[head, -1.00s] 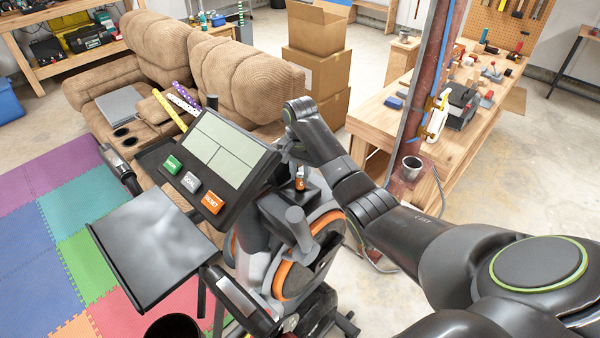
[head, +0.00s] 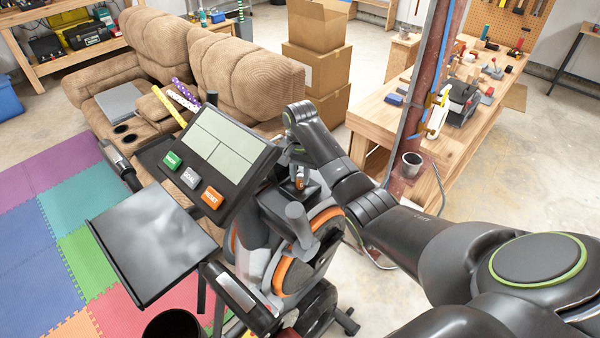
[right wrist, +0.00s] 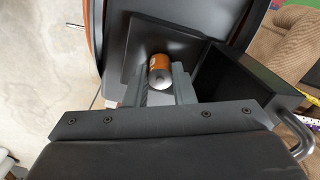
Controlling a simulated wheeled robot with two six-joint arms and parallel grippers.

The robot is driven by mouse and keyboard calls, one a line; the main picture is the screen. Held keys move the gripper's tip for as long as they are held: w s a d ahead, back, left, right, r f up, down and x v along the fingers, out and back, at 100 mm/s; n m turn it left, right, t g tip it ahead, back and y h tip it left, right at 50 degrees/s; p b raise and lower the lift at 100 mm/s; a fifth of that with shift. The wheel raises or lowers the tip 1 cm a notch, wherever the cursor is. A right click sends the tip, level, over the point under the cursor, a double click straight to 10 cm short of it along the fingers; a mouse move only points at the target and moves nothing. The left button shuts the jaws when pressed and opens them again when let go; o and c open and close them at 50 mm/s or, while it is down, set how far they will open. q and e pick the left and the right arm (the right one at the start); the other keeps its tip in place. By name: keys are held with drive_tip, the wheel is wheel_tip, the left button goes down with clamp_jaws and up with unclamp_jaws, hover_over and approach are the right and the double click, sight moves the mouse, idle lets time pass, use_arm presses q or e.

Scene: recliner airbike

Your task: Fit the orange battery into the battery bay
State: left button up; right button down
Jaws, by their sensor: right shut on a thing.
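The orange battery (head: 299,183) is in my right gripper (head: 299,175), behind the exercise bike's console (head: 220,150). In the right wrist view the battery (right wrist: 160,66) shows its round silver end between the two grey fingers of the right gripper (right wrist: 160,90), which are shut on it. Its far end points at a dark square housing (right wrist: 130,50) on the bike, which also shows just below the battery in the head view (head: 308,194). I take this housing to be the battery bay. Whether the battery touches or enters it is hidden. My left gripper is out of view.
The console's grey tray (head: 155,245) sticks out at the left. A brown recliner sofa (head: 245,70) stands behind the bike. Foam mats (head: 40,240) cover the left floor.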

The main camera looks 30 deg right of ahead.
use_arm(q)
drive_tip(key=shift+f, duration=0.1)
use_arm(e)
drive_tip(key=shift+f, duration=0.6)
drive_tip(key=c, duration=1.1)
unclamp_jaws()
drive_tip(key=shift+c, duration=0.2)
drive_tip(key=shift+r, duration=0.1)
